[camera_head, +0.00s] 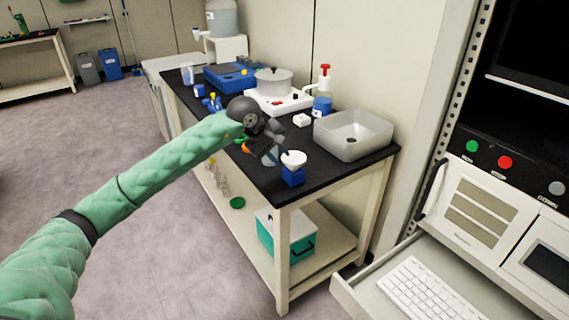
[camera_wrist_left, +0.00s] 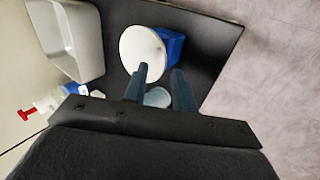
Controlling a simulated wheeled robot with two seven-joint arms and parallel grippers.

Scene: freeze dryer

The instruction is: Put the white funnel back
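The white funnel (camera_head: 293,158) sits on top of a small blue block (camera_head: 293,177) near the front corner of the black bench. In the left wrist view the funnel (camera_wrist_left: 141,46) is a round white disc overlapping the blue block (camera_wrist_left: 174,46). My left gripper (camera_head: 283,150) reaches in from the left, with its fingertips close to the funnel. In the wrist view the two fingers (camera_wrist_left: 159,70) are apart with nothing visibly clamped between them. One fingertip overlaps the funnel's rim; I cannot tell whether it touches. My right gripper is not in view.
A clear vessel (camera_head: 270,156) stands beside the block, partly behind the gripper; its top shows in the wrist view (camera_wrist_left: 158,97). A grey sink-like basin (camera_head: 353,143), red-topped bottle (camera_head: 323,95) and hotplate with pot (camera_head: 273,82) stand behind. A cabinet with keyboard drawer (camera_head: 420,290) is at right.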

